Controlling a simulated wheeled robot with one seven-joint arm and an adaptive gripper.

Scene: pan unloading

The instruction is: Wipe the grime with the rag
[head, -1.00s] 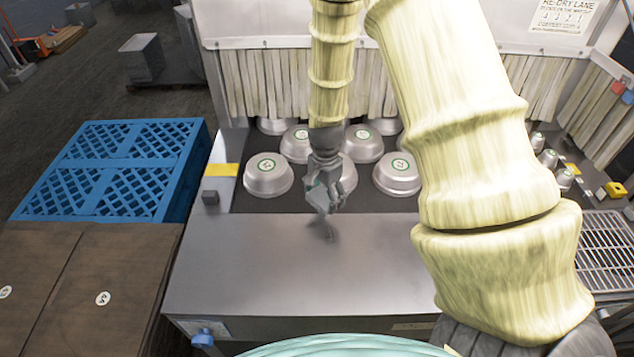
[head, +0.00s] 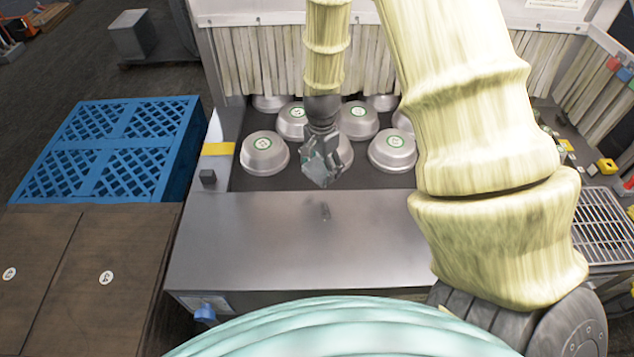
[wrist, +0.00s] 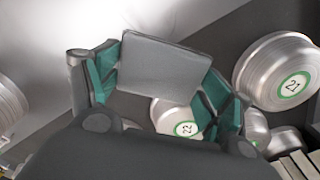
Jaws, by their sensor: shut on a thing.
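My gripper (head: 320,178) hangs above the near edge of the dark area where the pans stand. In the wrist view its green-padded fingers (wrist: 157,85) are shut on a grey, flat rag (wrist: 165,68). The rag also shows in the head view (head: 313,170), held clear of the steel surface. A small dark patch of grime (head: 325,211) lies on the bare steel top (head: 265,240), just nearer to me than the gripper. The grime cannot be made out in the wrist view.
Several upturned metal pans (head: 265,153) with green-ringed labels stand behind and beside the gripper. A yellow strip (head: 217,149) and a small dark block (head: 208,177) are at the left edge. A blue pallet (head: 110,150) lies left. The steel top's middle is clear.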

